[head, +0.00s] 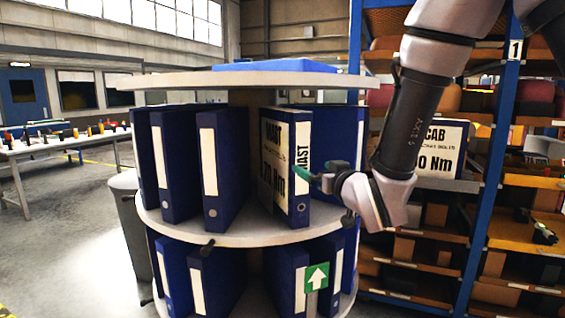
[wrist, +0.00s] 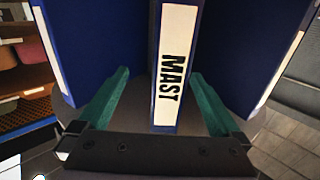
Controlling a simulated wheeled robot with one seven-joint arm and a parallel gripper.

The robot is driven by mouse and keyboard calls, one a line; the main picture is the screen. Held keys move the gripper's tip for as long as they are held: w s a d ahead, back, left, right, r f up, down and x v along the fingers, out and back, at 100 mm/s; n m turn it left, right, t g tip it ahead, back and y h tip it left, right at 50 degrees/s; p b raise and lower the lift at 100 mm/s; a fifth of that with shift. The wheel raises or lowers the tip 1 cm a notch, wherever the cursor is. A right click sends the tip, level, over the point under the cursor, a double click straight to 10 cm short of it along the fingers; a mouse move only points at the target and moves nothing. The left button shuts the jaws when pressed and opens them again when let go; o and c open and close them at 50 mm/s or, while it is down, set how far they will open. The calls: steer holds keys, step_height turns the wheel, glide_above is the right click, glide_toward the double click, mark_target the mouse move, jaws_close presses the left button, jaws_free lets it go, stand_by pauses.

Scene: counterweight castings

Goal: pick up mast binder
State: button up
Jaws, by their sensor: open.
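The mast binder (head: 299,170) stands upright on the upper shelf of a round binder carousel, its white spine label reading MAST. A large label on its side shows "MAST" and "Nm", partly cut off. In the wrist view the mast binder (wrist: 174,70) is centred, spine toward me. My gripper (head: 310,178) is at the right of the spine in the head view. In the wrist view my gripper (wrist: 160,92) is open, with one green finger on each side of the binder and visible gaps to it.
Blue binders (head: 180,165) stand left of it on the carousel shelf (head: 225,232), and more stand on the tier below. In the wrist view, neighbouring binders (wrist: 95,45) flank the fingers closely.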

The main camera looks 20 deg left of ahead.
mark_target(292, 160)
steer(key=x, duration=0.3)
steer(key=a+x, duration=0.1)
steer(key=x, duration=0.3)
steer(key=s+x, duration=0.1)
steer(key=x, duration=0.2)
steer(key=shift+w+a, duration=0.2)
steer(key=shift+a, duration=0.25)
steer(key=shift+r, duration=0.15)
jaws_close()
